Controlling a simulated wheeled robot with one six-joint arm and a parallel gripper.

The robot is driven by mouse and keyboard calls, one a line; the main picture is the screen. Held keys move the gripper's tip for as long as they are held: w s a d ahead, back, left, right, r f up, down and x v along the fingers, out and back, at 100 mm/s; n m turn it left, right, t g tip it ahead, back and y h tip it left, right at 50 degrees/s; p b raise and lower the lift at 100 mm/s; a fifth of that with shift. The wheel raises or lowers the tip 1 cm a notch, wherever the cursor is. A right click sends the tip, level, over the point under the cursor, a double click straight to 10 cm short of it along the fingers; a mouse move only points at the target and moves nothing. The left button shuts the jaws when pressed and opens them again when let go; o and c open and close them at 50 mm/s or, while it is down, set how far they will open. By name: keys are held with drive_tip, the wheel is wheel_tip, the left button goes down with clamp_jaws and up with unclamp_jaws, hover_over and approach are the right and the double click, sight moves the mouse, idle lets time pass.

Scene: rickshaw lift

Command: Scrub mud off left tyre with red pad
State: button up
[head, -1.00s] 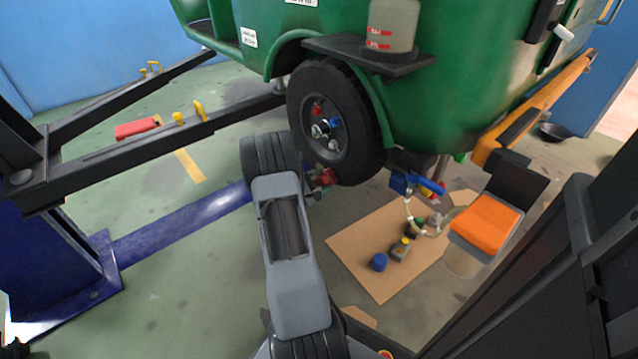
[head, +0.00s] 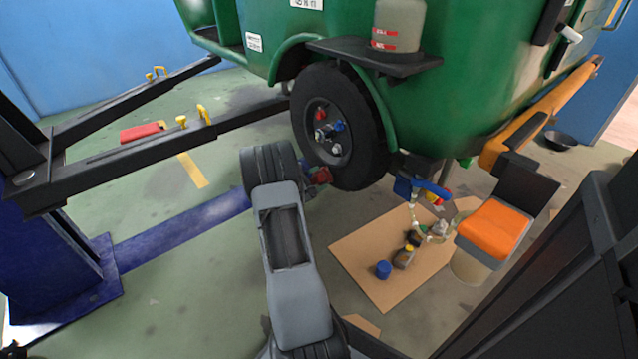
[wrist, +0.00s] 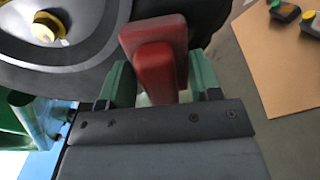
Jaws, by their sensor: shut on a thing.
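The black tyre (head: 368,142) hangs on the lifted green rickshaw (head: 450,95), its grey rim facing me. It also fills the top left of the wrist view (wrist: 100,72). My gripper (wrist: 150,88) is shut on the red pad (wrist: 155,60), which sits between its green fingers. The pad lies against or very close to the tyre's lower edge; I cannot tell whether it touches. In the head view the red pad (head: 322,175) shows small below the tyre, and my arm hides part of the gripper. Mud on the tyre is hard to make out.
Lift arms (head: 120,150) pass left of the tyre. Cardboard (head: 365,280) with a blue cap (head: 383,269) and several small items lies on the floor. A stool with an orange seat (head: 493,222) stands right. A dark post (head: 560,270) is close at right.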

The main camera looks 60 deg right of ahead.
sight(314, 173)
drive_tip(key=shift+w+d+b, duration=0.3)
drive_tip(key=shift+w+b, duration=0.05)
drive_tip(key=shift+w, duration=0.45)
drive_tip(key=shift+w+d+b, duration=0.3)
drive_tip(key=shift+w+b, duration=0.05)
drive_tip(key=shift+w, duration=0.45)
drive_tip(key=shift+s, duration=0.1)
drive_tip(key=shift+s+a, duration=0.25)
drive_tip(key=shift+s, duration=0.6)
drive_tip(key=shift+s+a, duration=0.3)
drive_tip(key=shift+s, duration=0.55)
drive_tip(key=shift+s+a, duration=0.25)
drive_tip(key=shift+s, duration=0.6)
drive_tip(key=shift+s+a+f, duration=0.1)
drive_tip(key=shift+s+a, duration=0.1)
drive_tip(key=shift+s, duration=0.8)
drive_tip(key=v, duration=0.6)
drive_tip(key=shift+w, duration=0.1)
drive_tip(key=shift+v, duration=1.5)
